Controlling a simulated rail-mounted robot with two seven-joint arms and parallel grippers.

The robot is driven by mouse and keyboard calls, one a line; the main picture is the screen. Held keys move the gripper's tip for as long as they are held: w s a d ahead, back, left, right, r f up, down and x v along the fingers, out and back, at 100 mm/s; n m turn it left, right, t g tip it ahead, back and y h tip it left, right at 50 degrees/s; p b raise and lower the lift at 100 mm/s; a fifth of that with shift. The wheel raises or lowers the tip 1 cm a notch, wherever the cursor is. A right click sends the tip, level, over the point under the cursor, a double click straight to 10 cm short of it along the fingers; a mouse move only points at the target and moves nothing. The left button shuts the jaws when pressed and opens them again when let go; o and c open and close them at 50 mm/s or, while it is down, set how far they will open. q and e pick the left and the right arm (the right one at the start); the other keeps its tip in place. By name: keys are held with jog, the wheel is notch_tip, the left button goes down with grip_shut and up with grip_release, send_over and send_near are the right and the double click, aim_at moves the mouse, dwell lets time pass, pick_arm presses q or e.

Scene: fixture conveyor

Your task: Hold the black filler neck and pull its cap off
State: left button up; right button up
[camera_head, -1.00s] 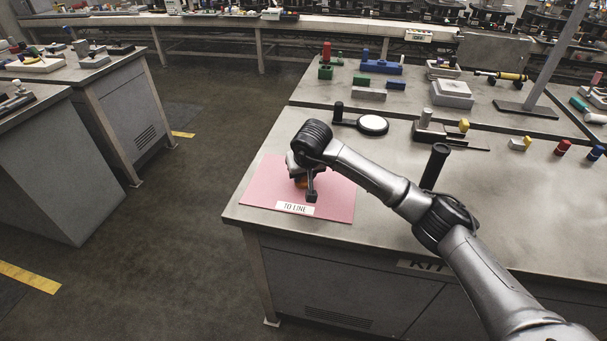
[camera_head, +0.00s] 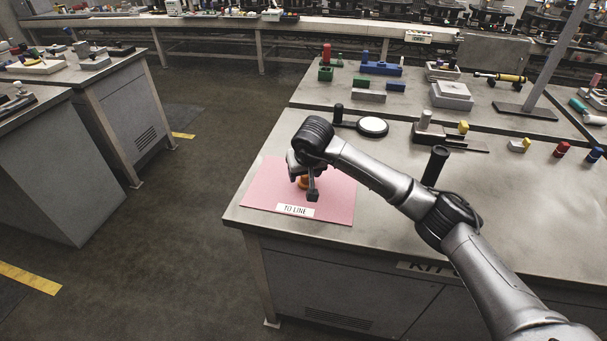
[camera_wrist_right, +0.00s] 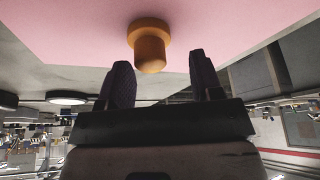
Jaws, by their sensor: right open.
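An orange flanged piece (camera_wrist_right: 150,48), seemingly the cap, is on the pink mat (camera_head: 335,205); in the head view it shows partly (camera_head: 303,183) under my right gripper (camera_head: 303,192). In the right wrist view the two fingers (camera_wrist_right: 160,75) are apart, with nothing between them, and the orange piece lies just beyond their tips. A black upright cylinder (camera_head: 435,166), likely the filler neck, stands on the bench behind my right arm; its lower end is hidden. My left gripper is not seen.
A "TO LINE" label (camera_head: 295,209) lies at the mat's front edge. Behind are a round white-topped disc (camera_head: 373,126), a grey block with a yellow part (camera_head: 462,128) and small coloured pieces (camera_head: 562,149). The bench right of the mat is fairly clear.

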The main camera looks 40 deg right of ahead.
jog(key=p+v, duration=0.2)
jog(key=v, duration=0.8)
